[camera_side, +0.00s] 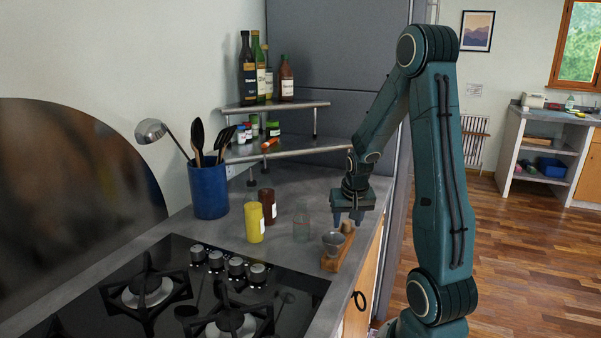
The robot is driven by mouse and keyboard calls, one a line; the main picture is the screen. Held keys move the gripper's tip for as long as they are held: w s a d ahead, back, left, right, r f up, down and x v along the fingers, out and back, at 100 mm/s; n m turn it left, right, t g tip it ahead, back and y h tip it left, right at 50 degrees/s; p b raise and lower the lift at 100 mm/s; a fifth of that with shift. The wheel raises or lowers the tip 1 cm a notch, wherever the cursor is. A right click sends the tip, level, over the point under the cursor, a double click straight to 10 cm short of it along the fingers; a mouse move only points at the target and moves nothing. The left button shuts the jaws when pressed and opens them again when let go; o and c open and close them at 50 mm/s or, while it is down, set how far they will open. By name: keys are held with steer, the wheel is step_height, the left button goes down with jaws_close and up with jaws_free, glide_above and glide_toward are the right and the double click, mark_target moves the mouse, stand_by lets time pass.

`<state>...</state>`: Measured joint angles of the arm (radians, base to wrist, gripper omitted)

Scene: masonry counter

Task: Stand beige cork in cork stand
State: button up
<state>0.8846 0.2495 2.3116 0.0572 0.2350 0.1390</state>
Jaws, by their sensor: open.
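The beige cork (347,227) is a small upright stub at the far end of a wooden stand (331,265) on the grey counter. It appears to stand on or in the stand; its lower end is too small to see clearly. A clear funnel-like glass piece (333,241) sits at the nearer part of the same stand. My gripper (348,221) points down just above the cork, with its two fingers apart. The cork shows below and between the fingertips, and I see no contact with it.
A clear glass bottle (301,226) stands left of the stand. A yellow bottle (254,222) and a dark red one (267,206) stand farther left. The black hob (180,300) is in front, and a metal shelf (300,151) is behind. The counter edge is close on the right.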

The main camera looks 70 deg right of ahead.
steer(key=v, duration=1.3)
steer(key=shift+r, duration=0.1)
stand_by(0.4)
steer(key=w+a+r+n+t+y, duration=0.1)
steer(key=a+r+n, duration=0.15)
steer(key=a, duration=0.45)
steer(key=w+a+r+n+t, duration=0.1)
steer(key=a+n, duration=0.2)
steer(key=a, duration=0.4)
steer(key=s+a+n+y, duration=0.1)
steer(key=s+a+n, duration=0.1)
steer(key=a, duration=0.4)
steer(key=s+a+r+n+t+y, duration=0.1)
steer(key=s+a+n, duration=0.2)
steer(key=a, duration=0.3)
steer(key=shift+a+n+t, duration=0.3)
steer(key=shift+a+n, duration=0.05)
steer(key=shift+n, duration=0.4)
